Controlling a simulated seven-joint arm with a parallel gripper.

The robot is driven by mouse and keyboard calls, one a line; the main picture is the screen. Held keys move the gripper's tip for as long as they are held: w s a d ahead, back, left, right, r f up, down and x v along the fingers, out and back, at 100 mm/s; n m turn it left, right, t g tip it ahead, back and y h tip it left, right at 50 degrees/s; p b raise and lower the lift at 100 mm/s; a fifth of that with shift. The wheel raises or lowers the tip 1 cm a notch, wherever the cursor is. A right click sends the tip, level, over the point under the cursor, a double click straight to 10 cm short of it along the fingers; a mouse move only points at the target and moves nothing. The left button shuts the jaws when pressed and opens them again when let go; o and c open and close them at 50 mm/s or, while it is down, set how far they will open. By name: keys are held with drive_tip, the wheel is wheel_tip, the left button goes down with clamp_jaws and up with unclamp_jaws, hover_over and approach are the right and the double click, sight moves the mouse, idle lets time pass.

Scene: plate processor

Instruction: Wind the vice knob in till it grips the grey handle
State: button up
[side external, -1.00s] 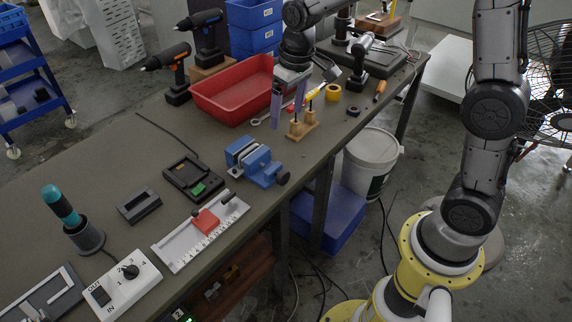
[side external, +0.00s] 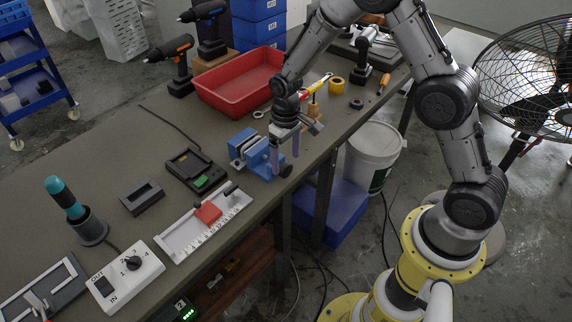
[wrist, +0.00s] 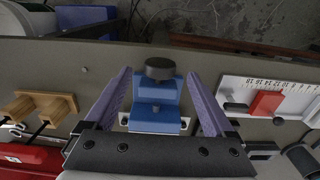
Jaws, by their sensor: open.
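The blue vice (side external: 240,146) stands near the front edge of the bench, with grey metal between its blue blocks. Its dark round knob (side external: 286,170) faces the front edge. My gripper (side external: 285,157) is open over the knob end of the vice, fingers pointing down. In the wrist view, the knob (wrist: 159,68) lies between the two lilac fingertips, with a clear gap on each side. The vice body (wrist: 155,123) shows below it, partly hidden by my gripper. I cannot make out a separate grey handle in the vice; my gripper hides part of it.
A black charger with a green part (side external: 201,181) and a white ruled slide with a red block (side external: 208,212) stand left of the vice. The bench edge is close.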

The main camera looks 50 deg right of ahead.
sight(289, 163)
drive_tip(key=shift+f, duration=1.6)
drive_tip(key=c, duration=1.4)
drive_tip(key=shift+o, duration=0.2)
drive_tip(key=shift+d+y, duration=0.1)
drive_tip(key=shift+y, duration=0.2)
drive_tip(key=shift+d+y, duration=0.2)
drive_tip(key=shift+y, duration=0.6)
drive_tip(key=shift+d+y, duration=0.15)
drive_tip(key=shift+y, duration=0.65)
drive_tip(key=shift+d+f+y, duration=0.1)
drive_tip(key=shift+d+y, duration=0.1)
drive_tip(key=shift+y, duration=1.4)
